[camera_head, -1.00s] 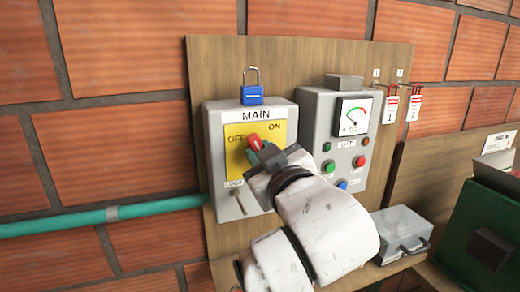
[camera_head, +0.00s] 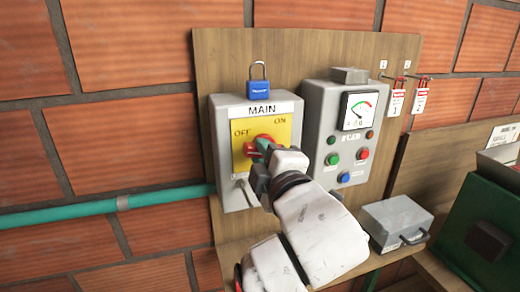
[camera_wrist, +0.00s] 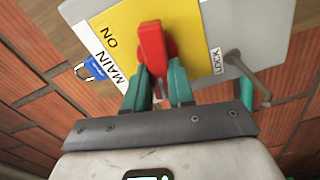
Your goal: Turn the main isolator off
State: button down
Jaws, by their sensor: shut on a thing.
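The main isolator (camera_head: 228,195) is a grey box on the wooden board, with a yellow plate (camera_head: 280,130) marked OFF at the left and ON at the right. Its red handle (camera_head: 250,148) shows just left of my fingers, below OFF, partly hidden by them. In the wrist view the red handle (camera_wrist: 151,45) stands out from the yellow plate, between green fingertips. My gripper (camera_head: 261,147) is shut on this handle; it also shows in the wrist view (camera_wrist: 160,82).
A blue padlock (camera_head: 261,88) sits on top of the isolator. A lever (camera_wrist: 248,75) marked LOCK is on its lower face. A grey control box (camera_head: 322,110) with a meter and buttons stands close at the right. A grey case (camera_head: 395,220) rests on the shelf below.

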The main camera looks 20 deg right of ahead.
jog(key=shift+n, duration=1.1)
jog(key=c, duration=1)
grip_release()
jog(key=shift+o, duration=0.2)
jog(key=s+p, duration=0.1)
jog(key=s, duration=1)
